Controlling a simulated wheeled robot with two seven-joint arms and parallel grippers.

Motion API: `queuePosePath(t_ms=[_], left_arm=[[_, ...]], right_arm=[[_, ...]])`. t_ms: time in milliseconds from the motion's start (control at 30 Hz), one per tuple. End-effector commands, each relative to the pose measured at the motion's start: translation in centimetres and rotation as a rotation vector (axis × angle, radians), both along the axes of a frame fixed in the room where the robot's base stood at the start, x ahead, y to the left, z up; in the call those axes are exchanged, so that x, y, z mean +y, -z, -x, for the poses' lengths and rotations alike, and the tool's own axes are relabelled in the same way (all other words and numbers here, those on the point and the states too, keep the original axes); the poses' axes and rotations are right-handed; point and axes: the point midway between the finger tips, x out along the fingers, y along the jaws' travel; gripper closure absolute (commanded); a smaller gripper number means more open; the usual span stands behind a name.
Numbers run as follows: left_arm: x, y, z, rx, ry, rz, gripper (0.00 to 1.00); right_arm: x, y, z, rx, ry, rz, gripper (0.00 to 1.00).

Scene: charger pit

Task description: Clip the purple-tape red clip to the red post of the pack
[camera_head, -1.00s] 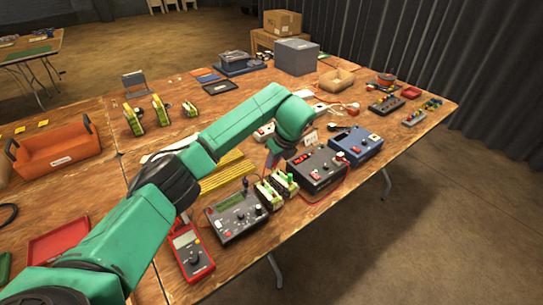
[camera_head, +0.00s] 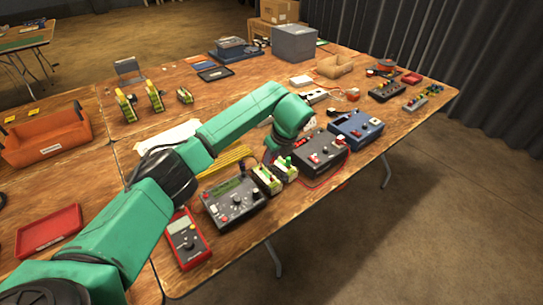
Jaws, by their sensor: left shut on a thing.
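My left arm crosses the table from the lower left. My left gripper (camera_head: 269,152) points down just behind the small battery packs and is mostly hidden by its own wrist. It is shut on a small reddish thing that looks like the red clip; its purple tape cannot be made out. Two small yellow-green packs stand side by side, a left one (camera_head: 267,180) and a right one (camera_head: 286,169), with dark and green tops. The gripper is close to them; contact cannot be told. A red post cannot be made out at this size. My right gripper is not in view.
A grey meter box (camera_head: 234,202) and a red multimeter (camera_head: 187,240) stand left of the packs. A black device (camera_head: 320,153) and a blue device (camera_head: 355,129) stand to the right. A red lead lies near the front edge. An orange tote (camera_head: 45,140) is far left.

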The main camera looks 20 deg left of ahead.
Motion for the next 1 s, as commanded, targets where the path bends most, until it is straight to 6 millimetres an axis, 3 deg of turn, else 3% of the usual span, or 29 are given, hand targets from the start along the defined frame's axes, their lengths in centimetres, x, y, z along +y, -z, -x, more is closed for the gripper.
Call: queuePosePath(t_ms=[600,1000], left_arm=[[0.0,4.8,0.0,-0.002,0.000,-0.004,1.00],[0.0,5.0,0.0,-0.002,0.000,-0.003,1.00]], right_arm=[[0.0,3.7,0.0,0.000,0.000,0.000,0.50],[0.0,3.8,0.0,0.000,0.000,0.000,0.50]])
